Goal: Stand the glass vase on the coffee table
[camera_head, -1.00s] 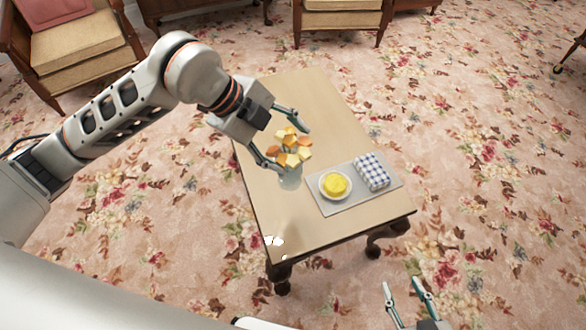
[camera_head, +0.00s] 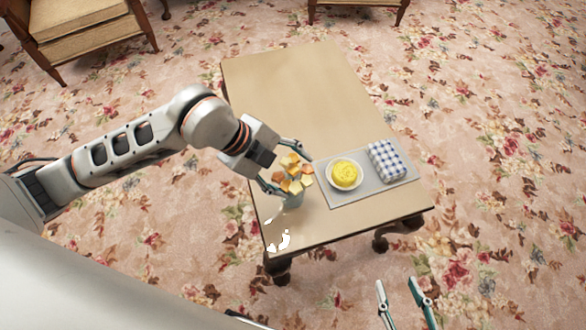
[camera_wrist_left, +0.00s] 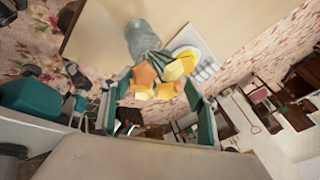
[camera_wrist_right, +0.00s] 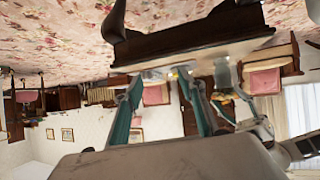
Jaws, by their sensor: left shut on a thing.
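The clear glass vase (camera_head: 292,200) holds a bunch of orange and yellow flowers (camera_head: 292,176). It is over the near left part of the wooden coffee table (camera_head: 290,85). My left gripper (camera_head: 282,165) is shut on the vase, with fingers either side of the flowers. The left wrist view shows the glass vase (camera_wrist_left: 143,38) beyond the flowers (camera_wrist_left: 160,75), with the tabletop behind it. I cannot tell whether its base touches the table. My right gripper (camera_head: 397,284) is open and empty, off the table's near right side.
A grey tray (camera_head: 353,197) lies on the table right of the vase, with a yellow food on a white plate (camera_head: 345,175) and a blue checked cloth (camera_head: 386,160). The far half of the table is bare. An armchair (camera_head: 90,40) stands at the back left.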

